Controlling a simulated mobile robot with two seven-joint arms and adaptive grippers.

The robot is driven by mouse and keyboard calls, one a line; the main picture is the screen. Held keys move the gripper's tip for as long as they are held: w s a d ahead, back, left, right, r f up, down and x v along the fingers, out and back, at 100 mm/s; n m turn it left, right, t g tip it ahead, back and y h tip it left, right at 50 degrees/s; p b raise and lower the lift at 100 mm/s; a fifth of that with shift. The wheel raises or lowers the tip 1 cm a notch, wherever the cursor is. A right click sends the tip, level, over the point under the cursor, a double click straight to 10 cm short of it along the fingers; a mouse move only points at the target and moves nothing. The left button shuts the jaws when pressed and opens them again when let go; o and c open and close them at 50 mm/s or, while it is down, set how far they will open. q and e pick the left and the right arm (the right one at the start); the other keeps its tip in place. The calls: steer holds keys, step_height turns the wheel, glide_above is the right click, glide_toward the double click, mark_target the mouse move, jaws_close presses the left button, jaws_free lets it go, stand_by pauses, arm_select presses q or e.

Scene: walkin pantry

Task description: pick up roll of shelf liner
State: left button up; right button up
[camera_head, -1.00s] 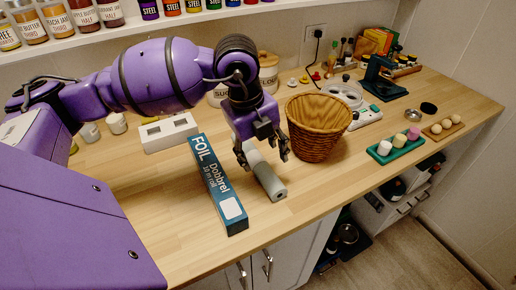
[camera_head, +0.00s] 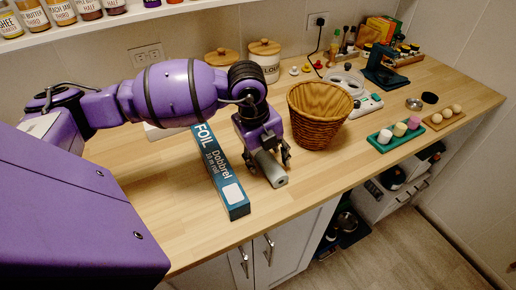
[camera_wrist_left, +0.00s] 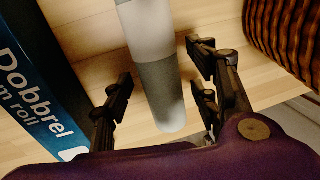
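The roll of shelf liner (camera_head: 274,172) is a grey cylinder lying on the wooden counter between the foil box and the wicker basket. It also shows in the left wrist view (camera_wrist_left: 158,85), pale with a darker grey band. My left gripper (camera_head: 268,158) is low over the roll, pointing down. In the left wrist view its fingers (camera_wrist_left: 158,62) are apart, one on each side of the roll, with a visible gap on the left side. Its far end is hidden under the gripper in the head view. My right gripper is not in view.
A blue foil box (camera_head: 221,175) lies close on the left of the roll. A wicker basket (camera_head: 318,115) stands close on the right. A green tray (camera_head: 396,137) with several small pieces is farther right. The counter in front of the roll is clear.

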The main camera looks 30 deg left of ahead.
arm_select(q)
steer(key=c, duration=1.1)
steer(key=shift+r, duration=0.1)
